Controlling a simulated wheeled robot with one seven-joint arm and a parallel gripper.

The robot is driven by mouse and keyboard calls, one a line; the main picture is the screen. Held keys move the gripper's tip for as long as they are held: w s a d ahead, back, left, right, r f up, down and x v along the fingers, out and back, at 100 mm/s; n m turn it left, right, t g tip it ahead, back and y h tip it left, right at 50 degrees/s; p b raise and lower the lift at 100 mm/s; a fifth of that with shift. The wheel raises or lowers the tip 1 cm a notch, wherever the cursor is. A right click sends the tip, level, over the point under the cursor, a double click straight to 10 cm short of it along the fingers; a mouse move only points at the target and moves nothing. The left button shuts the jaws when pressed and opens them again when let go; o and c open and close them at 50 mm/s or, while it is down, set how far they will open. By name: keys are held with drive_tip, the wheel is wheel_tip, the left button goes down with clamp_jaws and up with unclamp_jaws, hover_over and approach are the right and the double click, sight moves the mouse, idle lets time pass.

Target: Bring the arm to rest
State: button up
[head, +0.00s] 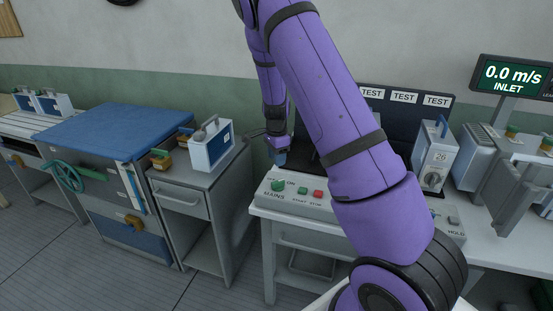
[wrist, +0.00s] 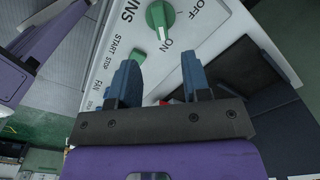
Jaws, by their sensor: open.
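My purple arm (head: 318,95) reaches down across the head view from the top. My gripper (head: 279,158) hangs above the back left of the white control panel (head: 262,196). In the wrist view my gripper (wrist: 160,72) has its two blue fingers apart, with nothing held between them. Beyond the fingers is the green MAINS knob (wrist: 160,20), its white mark towards ON. The fingers look apart from the knob. A green button (head: 302,190) and a red button (head: 317,193) sit beside the knob on the panel. The left finger partly hides the buttons in the wrist view.
A grey box with a dial (head: 434,160) stands right of my arm. The inlet display (head: 509,77) reads 0.0 m/s. A blue-and-white box (head: 212,146) stands on the grey cabinet (head: 195,183) at left. A blue-topped bench (head: 110,130) is further left. Floor shows at lower left.

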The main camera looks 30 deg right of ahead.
drive_tip(key=shift+r, duration=0.1)
drive_tip(key=s+a+r+n+t+y, duration=0.1)
drive_tip(key=s+a+r+n, duration=0.25)
drive_tip(key=r, duration=0.45)
drive_tip(key=s+a+r+n+t, duration=0.1)
drive_tip(key=s+a+r+n, duration=0.2)
drive_tip(key=s+r, duration=0.3)
drive_tip(key=s+a+r+n+y, duration=0.1)
drive_tip(key=s+a+r+n, duration=0.25)
drive_tip(key=r, duration=0.55)
drive_tip(key=s+a+r+n+t, duration=0.1)
drive_tip(key=s+r+n, duration=0.1)
drive_tip(key=s, duration=0.5)
drive_tip(key=s+a+r+n+t+h, duration=0.1)
drive_tip(key=s+a+r+n, duration=0.1)
drive_tip(key=s, duration=0.5)
drive_tip(key=s+a+r+n+t+h, duration=0.1)
drive_tip(key=s+a+r+n, duration=0.1)
drive_tip(key=s+r+n, duration=0.2)
drive_tip(key=s+n, duration=0.1)
drive_tip(key=s, duration=0.2)
drive_tip(key=shift+s+n, duration=0.3)
drive_tip(key=shift+s, duration=0.05)
drive_tip(key=shift+r, duration=0.1)
drive_tip(key=shift+c, duration=0.2)
